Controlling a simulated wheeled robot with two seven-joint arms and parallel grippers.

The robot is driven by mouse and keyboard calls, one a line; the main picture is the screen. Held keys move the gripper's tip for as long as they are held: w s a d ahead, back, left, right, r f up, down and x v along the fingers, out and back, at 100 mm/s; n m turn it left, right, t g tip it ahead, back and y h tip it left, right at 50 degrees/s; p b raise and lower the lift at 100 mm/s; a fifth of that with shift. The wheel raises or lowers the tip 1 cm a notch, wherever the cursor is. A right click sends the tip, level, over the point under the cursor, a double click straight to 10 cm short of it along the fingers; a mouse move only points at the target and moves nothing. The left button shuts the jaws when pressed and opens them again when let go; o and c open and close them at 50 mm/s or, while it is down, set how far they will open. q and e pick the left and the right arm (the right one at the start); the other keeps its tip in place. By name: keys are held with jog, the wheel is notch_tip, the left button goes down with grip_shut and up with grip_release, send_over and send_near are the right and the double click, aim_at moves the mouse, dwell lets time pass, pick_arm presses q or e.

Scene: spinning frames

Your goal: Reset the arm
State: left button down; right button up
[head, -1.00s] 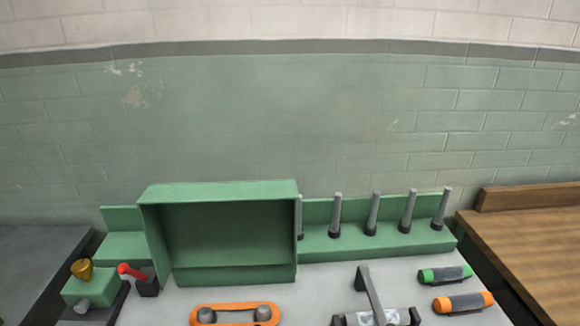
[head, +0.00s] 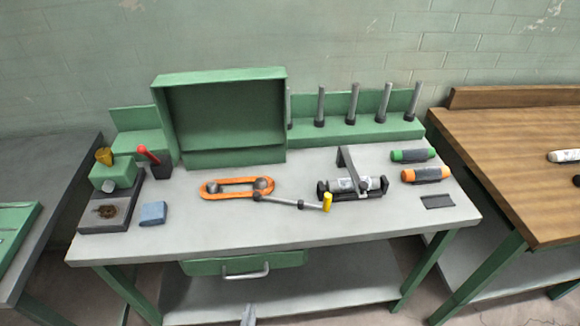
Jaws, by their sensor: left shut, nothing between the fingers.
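The knob lies just in front of a dark clamp-like fixture (head: 351,195) holding a whitish piece. A grey upright bracket with a slanted bar (head: 345,160) rises behind it. The tip of my left gripper (head: 248,315) shows small at the bottom edge, below the drawer, shut and empty and well apart from the bench-top things. My right gripper is out of view.
An open green box (head: 225,77) and upright grey pegs (head: 353,103) line the back. A red lever (head: 148,154), green block (head: 117,176) and blue pad (head: 152,213) sit left; green (head: 413,155) and orange (head: 427,174) rolls sit right. The front strip is clear.

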pick_arm(q)
jog(key=s+a+f+m+g, duration=0.1)
jog(key=s+a+f+g, duration=0.15)
jog(key=f, duration=0.95)
jog(key=s+a+f+m+g, duration=0.15)
jog(key=a+f+g, duration=0.25)
jog(key=f, duration=0.8)
jog(key=s+a+f+g, duration=0.3)
jog(key=s+f+g, duration=0.1)
jog(key=s+f, duration=0.4)
jog(key=s+a+f+g+b, duration=0.1)
jog(key=s+a+f+g, duration=0.3)
jog(key=s+f, duration=0.4)
jog(key=s+n, duration=0.1)
jog(key=s, duration=0.1)
jog(key=shift+s+a+f+y, duration=0.3)
jog(key=shift+s+f, duration=0.1)
